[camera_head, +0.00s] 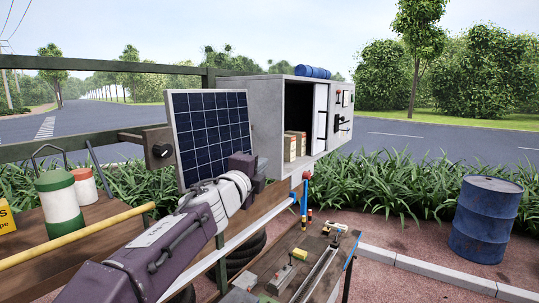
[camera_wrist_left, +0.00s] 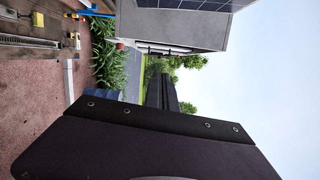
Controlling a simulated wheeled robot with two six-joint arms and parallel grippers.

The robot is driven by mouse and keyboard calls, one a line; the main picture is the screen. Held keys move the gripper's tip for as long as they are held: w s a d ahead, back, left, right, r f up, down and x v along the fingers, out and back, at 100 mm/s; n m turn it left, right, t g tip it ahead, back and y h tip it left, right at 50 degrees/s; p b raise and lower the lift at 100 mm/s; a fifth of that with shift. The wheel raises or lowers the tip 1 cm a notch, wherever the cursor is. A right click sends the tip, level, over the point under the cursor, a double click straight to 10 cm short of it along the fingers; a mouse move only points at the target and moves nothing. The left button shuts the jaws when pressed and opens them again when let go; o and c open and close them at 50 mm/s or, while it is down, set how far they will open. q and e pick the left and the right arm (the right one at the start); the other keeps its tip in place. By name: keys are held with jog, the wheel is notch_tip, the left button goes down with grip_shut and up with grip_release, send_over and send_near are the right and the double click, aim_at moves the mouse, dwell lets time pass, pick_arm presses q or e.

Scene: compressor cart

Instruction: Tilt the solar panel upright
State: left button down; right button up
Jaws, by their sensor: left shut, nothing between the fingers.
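The solar panel (camera_head: 213,128) is a dark blue gridded panel with a pale frame. In the head view it stands steeply, close to upright, left of the grey cabinet. A strip of the panel shows at the top of the left wrist view (camera_wrist_left: 205,4). My left gripper (camera_head: 257,172) is shut and empty, in front of the panel's lower right part; the arm hides the panel's lower edge. I cannot tell whether the gripper touches the panel. My right gripper is not in view.
The open grey cabinet (camera_head: 270,114) holds boxes and stands just right of the panel. A workbench (camera_head: 310,262) with small parts is at lower right. A green-white canister (camera_head: 58,204) and a yellow rail (camera_head: 75,237) are at left. A blue barrel (camera_head: 485,219) stands at right.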

pick_arm(q)
jog(key=shift+s+d+r, duration=0.25)
jog(key=shift+d+r, duration=0.15)
jog(key=shift+d, duration=0.15)
jog(key=shift+s+d+r, duration=0.2)
jog(key=shift+d+r, duration=0.15)
jog(key=shift+d, duration=0.2)
jog(key=shift+f, duration=0.1)
